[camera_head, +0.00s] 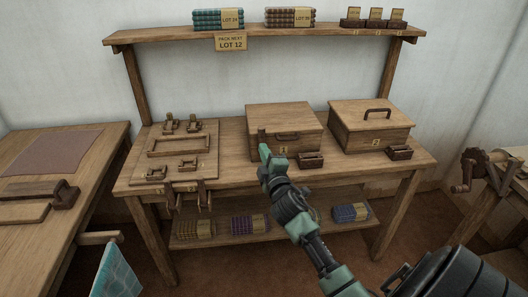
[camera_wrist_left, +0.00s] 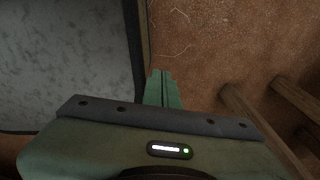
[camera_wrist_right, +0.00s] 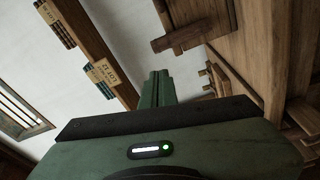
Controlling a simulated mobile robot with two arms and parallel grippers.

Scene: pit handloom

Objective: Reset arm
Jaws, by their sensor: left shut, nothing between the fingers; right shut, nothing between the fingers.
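My right gripper (camera_head: 264,150) is in the head view, in front of the left wooden box (camera_head: 283,120) on the bench. Its green fingers are together and hold nothing. Its fingers also show shut in the right wrist view (camera_wrist_right: 157,88), with the bench and shelf beyond, seen at a tilt. My left gripper is outside the head view. In the left wrist view its green fingers (camera_wrist_left: 162,88) are shut and empty, above a brown floor.
The bench (camera_head: 235,166) also bears a second lidded box (camera_head: 371,122) and a board with wooden fittings (camera_head: 180,150). Cloth bundles (camera_head: 218,19) sit on the top shelf (camera_head: 330,32) and others below the bench. A table (camera_head: 92,200) stands left, a crank device (camera_head: 470,172) right.

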